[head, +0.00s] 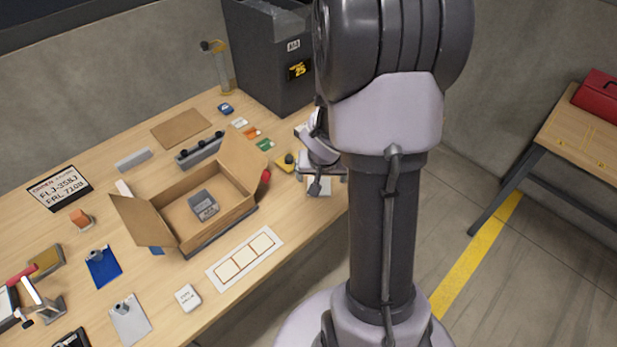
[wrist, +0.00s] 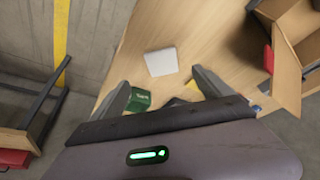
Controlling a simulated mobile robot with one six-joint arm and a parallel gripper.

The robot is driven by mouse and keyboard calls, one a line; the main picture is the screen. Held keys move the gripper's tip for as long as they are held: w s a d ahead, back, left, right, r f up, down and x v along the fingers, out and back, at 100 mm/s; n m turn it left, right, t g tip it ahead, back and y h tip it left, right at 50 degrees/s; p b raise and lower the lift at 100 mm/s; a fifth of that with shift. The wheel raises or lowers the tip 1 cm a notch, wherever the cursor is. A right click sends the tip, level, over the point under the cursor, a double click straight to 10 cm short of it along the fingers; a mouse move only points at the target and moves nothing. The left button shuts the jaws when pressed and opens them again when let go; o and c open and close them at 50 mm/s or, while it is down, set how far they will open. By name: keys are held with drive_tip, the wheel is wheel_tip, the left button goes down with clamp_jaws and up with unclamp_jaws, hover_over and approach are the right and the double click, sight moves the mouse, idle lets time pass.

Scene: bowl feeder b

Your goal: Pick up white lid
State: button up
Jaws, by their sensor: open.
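The white lid (wrist: 161,62) looks like a flat pale square and lies on the wooden table in the wrist view, just beyond my fingertips. In the head view a pale square that seems to be the lid (head: 320,189) shows near the table's right edge, partly covered by my gripper (head: 315,178). In the wrist view my gripper (wrist: 161,80) is open, one finger on each side of the picture's middle, with nothing held. I cannot tell its height above the lid.
A green block (wrist: 138,99) and a yellow item (wrist: 194,90) lie close to my fingers. An open cardboard box (head: 228,205) with a grey item inside stands to the left, a red object (head: 266,176) beside it. A dark bin (head: 262,65) stands at the back.

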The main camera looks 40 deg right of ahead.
drive_tip(key=b+x, duration=0.1)
drive_tip(key=x, duration=0.2)
drive_tip(key=b+x, duration=0.2)
drive_tip(key=x, duration=0.2)
drive_tip(key=b+x, duration=0.1)
drive_tip(key=x, duration=0.2)
drive_tip(key=shift+w+d+f, duration=0.15)
drive_tip(key=shift+w, duration=0.25)
drive_tip(key=c, duration=1.4)
